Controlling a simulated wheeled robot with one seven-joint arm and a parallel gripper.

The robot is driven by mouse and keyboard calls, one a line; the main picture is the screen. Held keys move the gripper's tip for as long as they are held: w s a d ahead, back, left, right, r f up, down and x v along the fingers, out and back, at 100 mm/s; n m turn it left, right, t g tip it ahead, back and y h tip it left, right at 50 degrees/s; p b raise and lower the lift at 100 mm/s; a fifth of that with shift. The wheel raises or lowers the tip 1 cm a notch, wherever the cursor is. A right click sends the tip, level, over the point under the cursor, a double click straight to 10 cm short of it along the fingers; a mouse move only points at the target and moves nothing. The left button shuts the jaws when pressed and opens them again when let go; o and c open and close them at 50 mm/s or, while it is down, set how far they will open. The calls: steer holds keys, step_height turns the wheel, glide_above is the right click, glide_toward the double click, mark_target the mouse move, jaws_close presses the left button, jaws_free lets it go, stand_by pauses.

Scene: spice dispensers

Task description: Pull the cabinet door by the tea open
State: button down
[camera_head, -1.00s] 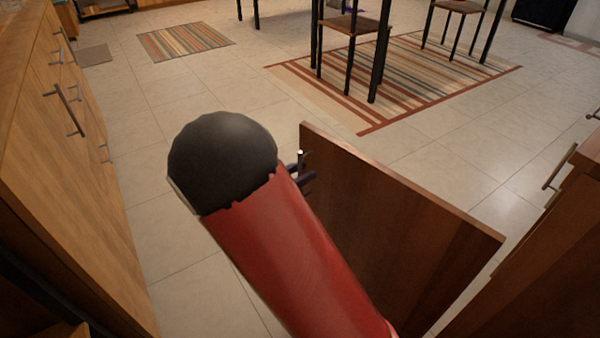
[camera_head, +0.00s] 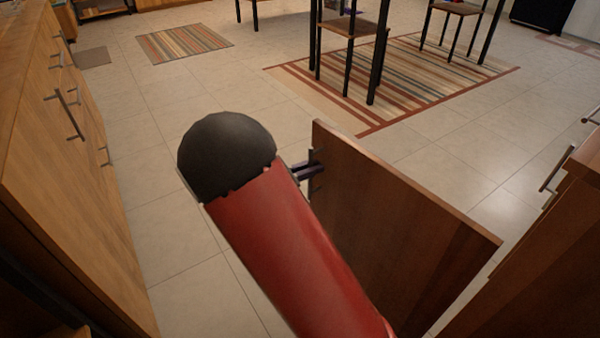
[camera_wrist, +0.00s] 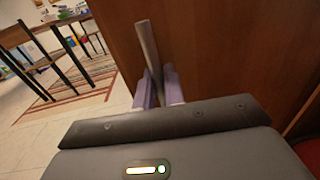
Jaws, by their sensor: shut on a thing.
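The cabinet door (camera_head: 390,220) is a brown wooden panel standing swung out over the floor, to the right of my red arm in the head view. It also fills the right of the wrist view (camera_wrist: 225,60). Its metal bar handle (camera_wrist: 147,50) stands between the two pale purple fingers of my gripper (camera_wrist: 157,88), which are shut on it. In the head view my gripper (camera_head: 308,170) shows only partly beside the door's left edge, with my arm covering much of it. The tea is not in view.
Wooden cabinets with bar handles (camera_head: 65,110) run along the left. Another wooden cabinet (camera_head: 560,220) is at the right, beyond the door. Tiled floor (camera_head: 180,240) is open between them. A striped rug (camera_head: 420,80) with chairs lies farther back.

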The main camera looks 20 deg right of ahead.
steer(key=w+d+g, duration=0.1)
steer(key=d, duration=0.1)
steer(key=w+d+m+g, duration=0.1)
steer(key=d, duration=0.1)
steer(key=w+d+m+g+p, duration=0.1)
steer(key=d, duration=0.1)
steer(key=shift+d, duration=0.35)
steer(key=c, duration=1.6)
jaws_free()
steer(key=a, duration=0.7)
steer(key=shift+s+a, duration=0.1)
steer(key=shift+a, duration=0.3)
